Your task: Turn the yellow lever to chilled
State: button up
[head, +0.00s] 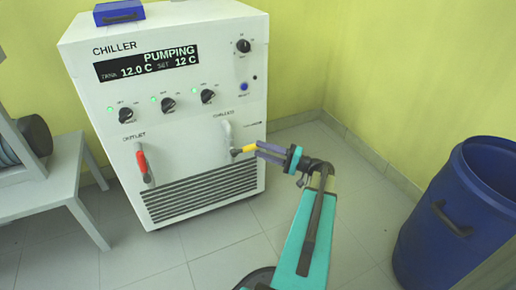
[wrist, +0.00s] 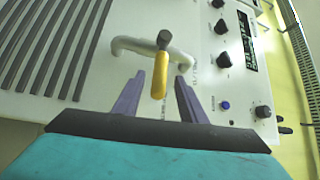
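The yellow lever (head: 247,148) sits at the lower end of a white pipe (head: 226,132) on the right of the chiller's front. In the head view it points right, roughly level, towards a small label that is too blurred to read. In the wrist view the yellow lever (wrist: 159,82) hangs from a grey knob at the middle of the pipe (wrist: 128,44). My gripper (head: 259,151) reaches it from the right. In the wrist view the fingers of my gripper (wrist: 159,90) are apart, one on each side of the lever, with gaps visible. Nothing appears held.
The chiller (head: 190,145) has a red lever (head: 142,160) on its left and several knobs and a display above. A blue barrel (head: 450,225) stands at the right. A grey table (head: 45,185) is at the left. Floor between chiller and barrel is clear.

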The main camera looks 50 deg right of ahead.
aim_at(257, 148)
jog(key=shift+b+x, duration=0.45)
jog(key=shift+x, duration=1.45)
